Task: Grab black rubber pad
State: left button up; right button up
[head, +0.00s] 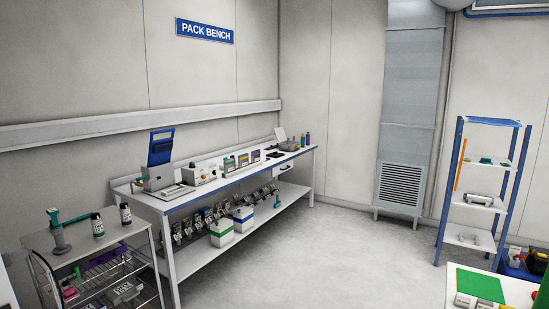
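A small flat black item (274,155) lies on the top of the long white pack bench (236,172), toward its far right end. It may be the black rubber pad, but it is too small and distant to be sure. The bench stands along the left wall under the blue PACK BENCH sign (206,31). Neither of my grippers is in this view.
A wire-shelf cart (85,250) with bottles stands at front left. Boxed devices fill the bench's left and middle; bins (221,233) sit on its lower shelf. A blue-framed rack (483,190) and a table (517,290) with a green mat stand right. Central floor is clear.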

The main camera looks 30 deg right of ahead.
aim_at(275, 154)
jog(key=i+l+z, duration=0.4)
jog(key=i, duration=0.2)
jog(key=i+l+z, duration=0.15)
jog(key=i+z, duration=0.2)
jog(key=i, duration=0.25)
jog(key=i+z, duration=0.4)
jog(key=i, duration=0.25)
jog(key=i+j+z, duration=0.2)
jog(key=i+z, duration=0.2)
jog(key=i, duration=0.25)
jog(key=i+l, duration=0.2)
jog(key=i, duration=0.6)
jog(key=i+l+z, duration=0.1)
jog(key=i+l, duration=0.15)
jog(key=i, duration=0.5)
jog(key=i+l, duration=0.15)
jog(key=i, duration=0.65)
jog(key=i+u, duration=0.15)
jog(key=i, duration=0.45)
jog(key=i+u, duration=0.15)
jog(key=i, duration=0.45)
jog(key=i+l+u, duration=0.15)
jog(key=i, duration=0.4)
jog(key=i+l+u, duration=0.15)
jog(key=i, duration=0.45)
